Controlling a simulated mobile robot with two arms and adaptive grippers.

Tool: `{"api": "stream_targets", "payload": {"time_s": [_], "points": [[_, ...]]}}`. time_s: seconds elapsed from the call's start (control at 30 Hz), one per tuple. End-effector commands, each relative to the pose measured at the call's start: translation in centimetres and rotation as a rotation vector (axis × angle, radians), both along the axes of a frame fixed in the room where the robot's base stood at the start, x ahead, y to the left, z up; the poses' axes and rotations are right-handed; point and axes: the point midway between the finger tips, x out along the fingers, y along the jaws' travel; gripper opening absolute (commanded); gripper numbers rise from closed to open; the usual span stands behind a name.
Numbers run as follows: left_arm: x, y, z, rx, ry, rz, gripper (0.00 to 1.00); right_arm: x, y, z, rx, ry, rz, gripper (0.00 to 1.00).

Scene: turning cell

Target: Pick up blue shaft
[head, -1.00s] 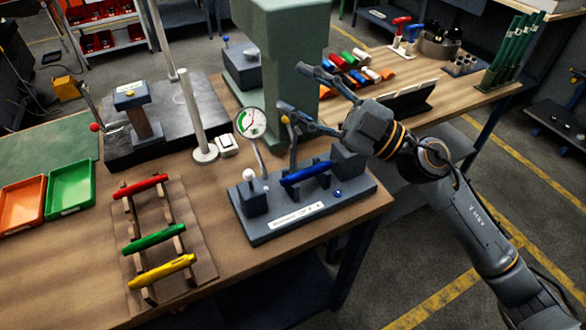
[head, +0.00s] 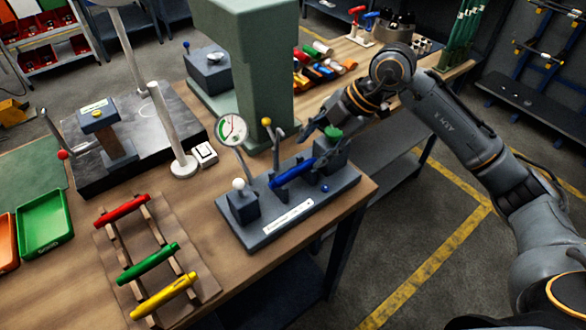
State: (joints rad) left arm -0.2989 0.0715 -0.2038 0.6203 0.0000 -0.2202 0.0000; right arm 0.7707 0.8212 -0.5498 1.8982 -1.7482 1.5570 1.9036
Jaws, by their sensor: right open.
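The blue shaft (head: 290,174) lies across the grey bench fixture (head: 300,213), which has a round dial gauge (head: 232,130) standing behind its left end. The shaft's right end is close to my right gripper (head: 318,142). That gripper reaches in from the right, open, with its fingers just above and behind the right end of the fixture. The fingers are dark and partly merge with the fixture, so I cannot tell whether they touch the shaft. My left gripper is out of view.
A wooden rack (head: 207,282) at the front left holds red, green and yellow shafts. A thick green column (head: 245,65) stands behind the fixture. A green tray (head: 45,222) sits at the far left. Open floor lies right of the bench.

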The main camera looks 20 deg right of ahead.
Motion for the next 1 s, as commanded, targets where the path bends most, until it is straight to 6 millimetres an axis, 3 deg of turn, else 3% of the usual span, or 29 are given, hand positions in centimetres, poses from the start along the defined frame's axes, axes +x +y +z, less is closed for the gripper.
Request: {"api": "stream_targets", "payload": {"time_s": [0.27, 0.6, 0.87, 1.0], "points": [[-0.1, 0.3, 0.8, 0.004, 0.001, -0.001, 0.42, 0.3, 1.1, -2.0, 0.001, 0.003, 0.001, 0.49], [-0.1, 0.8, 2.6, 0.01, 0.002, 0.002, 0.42, 0.7, 2.9, -6.1, 0.002, 0.002, 0.001, 0.49], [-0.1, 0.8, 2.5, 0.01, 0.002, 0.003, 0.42, 0.8, 2.9, -6.5, 0.001, -0.001, 0.001, 0.49], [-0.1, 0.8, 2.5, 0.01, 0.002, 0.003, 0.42, 0.8, 2.9, -6.4, 0.001, -0.001, 0.001, 0.22]]}}
